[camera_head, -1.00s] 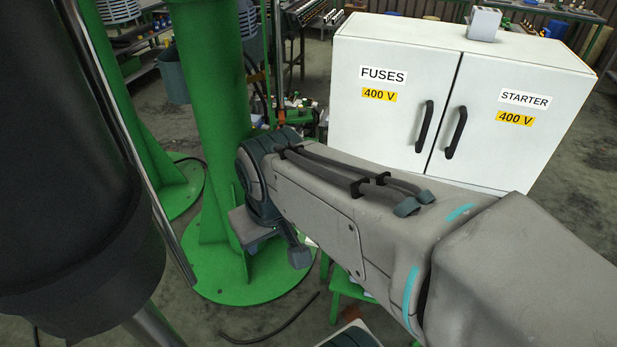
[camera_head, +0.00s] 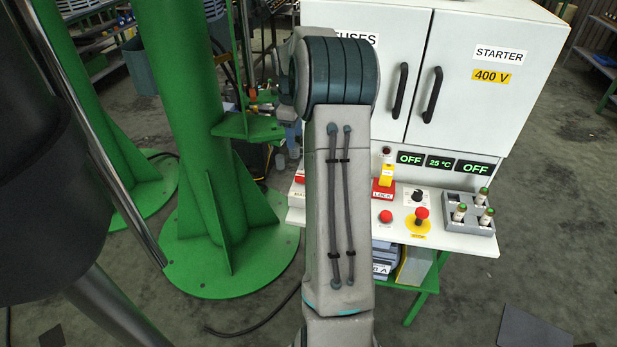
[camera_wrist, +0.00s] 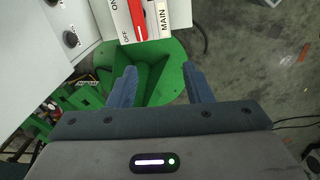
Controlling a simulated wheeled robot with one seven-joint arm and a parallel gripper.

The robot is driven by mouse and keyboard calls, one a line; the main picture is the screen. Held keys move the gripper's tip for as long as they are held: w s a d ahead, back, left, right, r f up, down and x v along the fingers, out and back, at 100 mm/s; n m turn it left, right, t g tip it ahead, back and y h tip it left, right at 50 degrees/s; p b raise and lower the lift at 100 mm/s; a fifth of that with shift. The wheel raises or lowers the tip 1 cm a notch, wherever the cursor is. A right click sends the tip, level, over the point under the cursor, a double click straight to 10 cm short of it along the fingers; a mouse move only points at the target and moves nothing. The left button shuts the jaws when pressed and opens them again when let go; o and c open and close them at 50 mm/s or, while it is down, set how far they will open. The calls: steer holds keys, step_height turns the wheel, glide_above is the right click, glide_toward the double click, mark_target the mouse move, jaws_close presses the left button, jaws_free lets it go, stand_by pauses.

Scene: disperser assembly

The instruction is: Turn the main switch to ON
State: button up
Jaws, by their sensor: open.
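The main switch (camera_wrist: 138,20) is at the top of the wrist view, a red handle on a white plate with ON, OFF and MAIN labels. Its upper part is cut off by the picture edge, and I cannot tell its setting. My gripper (camera_wrist: 160,86) is open and empty, with its two blue fingers apart below the switch in the picture. They do not touch it. In the head view my arm hides the gripper, and I cannot make out the main switch there.
Black knobs (camera_wrist: 70,38) sit on a panel at the wrist view's left. The white cabinet (camera_head: 480,100) has two OFF displays. On its shelf stand a red emergency button (camera_head: 421,214), a LOCK switch (camera_head: 384,188) and a grey vial rack (camera_head: 468,212). A green column (camera_head: 195,120) stands left.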

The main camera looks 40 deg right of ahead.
steer(key=d+f, duration=0.6)
steer(key=d, duration=0.1)
steer(key=shift+n+y, duration=0.3)
steer(key=shift+n, duration=0.2)
steer(key=f, duration=1.3)
steer(key=shift+w+a+f, duration=0.2)
steer(key=shift+w+a, duration=0.05)
steer(key=shift+w, duration=0.05)
steer(key=c, duration=1)
